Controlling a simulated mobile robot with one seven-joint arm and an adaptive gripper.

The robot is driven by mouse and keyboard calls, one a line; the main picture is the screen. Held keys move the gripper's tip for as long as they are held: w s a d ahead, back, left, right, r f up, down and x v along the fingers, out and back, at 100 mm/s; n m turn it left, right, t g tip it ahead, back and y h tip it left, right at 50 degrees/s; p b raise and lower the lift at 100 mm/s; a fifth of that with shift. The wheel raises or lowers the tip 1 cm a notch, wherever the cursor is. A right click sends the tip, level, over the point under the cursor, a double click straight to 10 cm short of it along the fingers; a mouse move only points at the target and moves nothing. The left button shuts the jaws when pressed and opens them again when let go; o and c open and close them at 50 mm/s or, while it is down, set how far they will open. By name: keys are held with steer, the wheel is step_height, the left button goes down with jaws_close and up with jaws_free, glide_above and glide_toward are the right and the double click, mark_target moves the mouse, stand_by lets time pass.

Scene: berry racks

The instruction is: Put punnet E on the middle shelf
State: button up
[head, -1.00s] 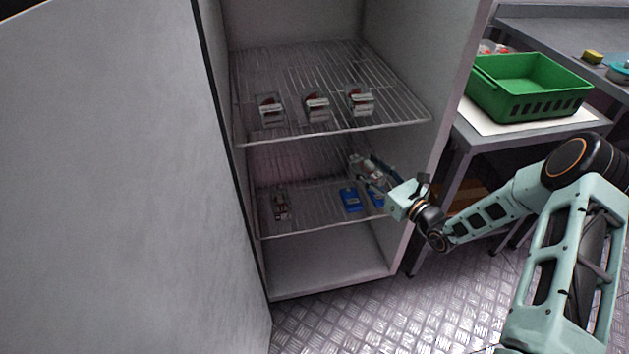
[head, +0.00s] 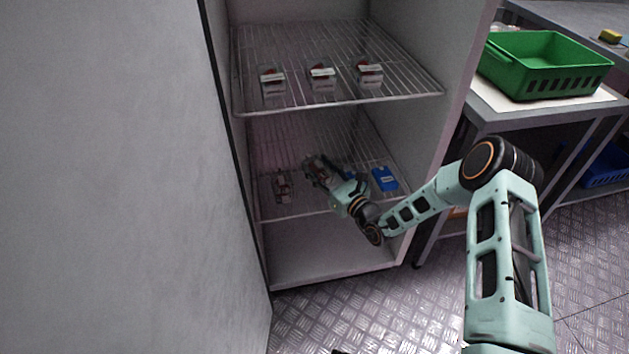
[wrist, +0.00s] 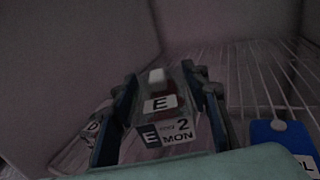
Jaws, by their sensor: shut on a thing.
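Punnet E (wrist: 162,110) is a clear box with red contents and labels reading "E" and "E 2 MON" in the wrist view. My gripper (wrist: 165,95) is shut on it, with one finger on each side. In the head view my gripper (head: 322,172) is inside the cabinet at the middle shelf (head: 300,205), beside a punnet (head: 282,187) on its left. In the wrist view that neighbour carries a "D" label (wrist: 93,128). Whether punnet E touches the shelf wires I cannot tell.
The upper wire shelf (head: 410,96) holds three punnets. The cabinet's door stands open at left. A green crate (head: 545,82) is on the side table.

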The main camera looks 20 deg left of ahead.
steer(key=shift+a+f, duration=0.35)
steer(key=shift+f, duration=0.1)
steer(key=shift+a+f+b, duration=0.2)
steer(key=shift+f+b, duration=0.5)
steer(key=shift+f, duration=0.95)
steer(key=shift+f, duration=0.15)
steer(key=o, duration=1.2)
steer(key=shift+s, duration=0.1)
